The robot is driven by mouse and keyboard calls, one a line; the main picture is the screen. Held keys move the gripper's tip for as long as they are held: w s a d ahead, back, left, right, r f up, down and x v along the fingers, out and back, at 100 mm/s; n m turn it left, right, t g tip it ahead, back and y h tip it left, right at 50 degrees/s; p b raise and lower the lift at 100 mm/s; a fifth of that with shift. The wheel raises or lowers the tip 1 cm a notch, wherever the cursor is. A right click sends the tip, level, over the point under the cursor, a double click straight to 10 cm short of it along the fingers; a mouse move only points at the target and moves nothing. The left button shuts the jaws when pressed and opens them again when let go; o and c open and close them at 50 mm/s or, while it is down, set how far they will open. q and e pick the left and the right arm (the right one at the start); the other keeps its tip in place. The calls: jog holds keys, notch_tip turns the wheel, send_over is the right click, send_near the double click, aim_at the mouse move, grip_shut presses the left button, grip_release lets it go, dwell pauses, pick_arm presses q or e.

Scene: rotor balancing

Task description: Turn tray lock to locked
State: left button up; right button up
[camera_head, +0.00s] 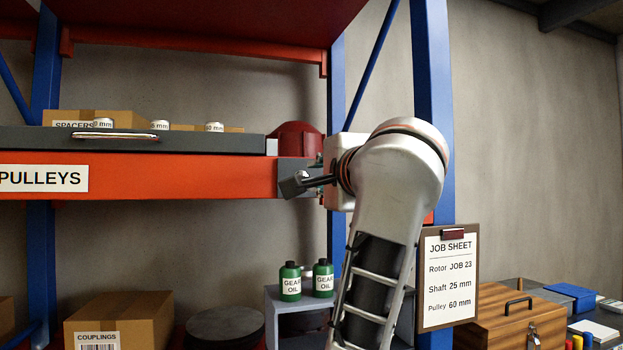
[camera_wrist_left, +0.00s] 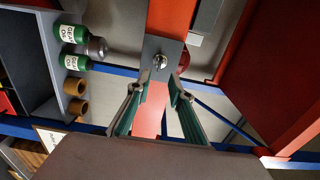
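The tray lock shows in the left wrist view as a small round metal knob (camera_wrist_left: 160,61) on a grey plate (camera_wrist_left: 150,46), fixed to the orange shelf beam. In the head view the grey plate (camera_head: 291,166) sits at the right end of the beam; the knob is hard to make out there. My left gripper (camera_head: 298,184) comes from the right and reaches the plate's front. In the left wrist view its green-padded fingers (camera_wrist_left: 157,88) are spread, with nothing between them; the knob lies just beyond the tips, apart from both. The knob's setting cannot be read. My right gripper is out of view.
A dark tray (camera_head: 200,141) with a metal handle and pulley boxes rests above the orange beam (camera_head: 180,176). A blue upright (camera_head: 433,80) stands close behind my left arm. Green oil bottles (camera_head: 290,282) stand below, and a job sheet (camera_head: 449,280) hangs at right.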

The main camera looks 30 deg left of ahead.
aim_at(305, 178)
pick_arm(q)
jog(key=p+x, duration=0.1)
jog(key=x, duration=0.5)
jog(key=shift+a, duration=0.4)
jog(key=shift+w+a+f, duration=0.1)
jog(key=shift+w+a, duration=0.05)
jog(key=shift+w, duration=0.15)
grip_shut()
